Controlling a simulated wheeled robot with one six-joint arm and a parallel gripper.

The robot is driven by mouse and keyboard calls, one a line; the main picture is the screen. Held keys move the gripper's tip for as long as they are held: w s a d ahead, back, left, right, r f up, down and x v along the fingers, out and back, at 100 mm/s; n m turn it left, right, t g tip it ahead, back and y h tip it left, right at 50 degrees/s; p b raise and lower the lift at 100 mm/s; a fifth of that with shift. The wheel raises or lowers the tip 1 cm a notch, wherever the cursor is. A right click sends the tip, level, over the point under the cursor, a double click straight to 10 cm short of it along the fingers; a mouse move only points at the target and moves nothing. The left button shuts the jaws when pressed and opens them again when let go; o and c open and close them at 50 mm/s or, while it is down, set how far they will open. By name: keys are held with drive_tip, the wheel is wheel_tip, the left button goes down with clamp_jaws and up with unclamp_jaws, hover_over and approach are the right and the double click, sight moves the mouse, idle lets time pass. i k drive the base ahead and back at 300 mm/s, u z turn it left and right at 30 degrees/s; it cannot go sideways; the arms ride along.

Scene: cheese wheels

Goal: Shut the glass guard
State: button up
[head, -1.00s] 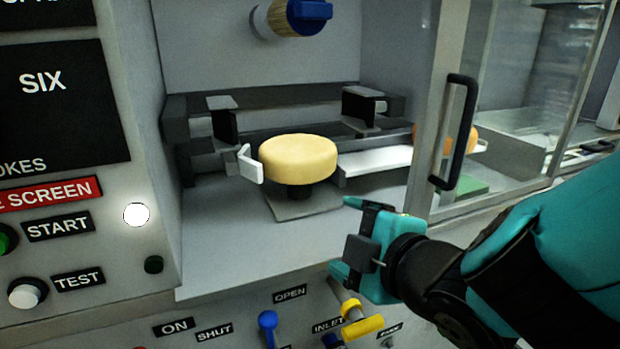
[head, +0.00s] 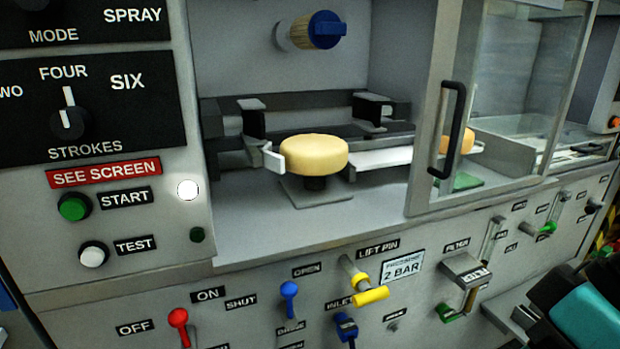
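The glass guard (head: 498,90) is a clear pane in a grey frame with a black vertical handle (head: 448,130) on its left upright. It stands to the right, and the bay on its left is uncovered. In that bay a yellow cheese wheel (head: 313,156) sits on a small dark support. A second, orange cheese (head: 458,140) shows partly behind the guard's frame and handle.
Left of the bay is a panel with a strokes knob (head: 68,123), a green start button (head: 74,206) and a white test button (head: 93,254). Below the bay, a red lever (head: 178,325), blue lever (head: 289,292) and yellow lift-pin handle (head: 371,295) stick out.

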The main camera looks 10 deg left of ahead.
sight(444, 14)
drive_tip(key=k, duration=0.2)
drive_tip(key=u, duration=1.1)
drive_tip(key=i, duration=0.55)
drive_tip(key=z, duration=0.55)
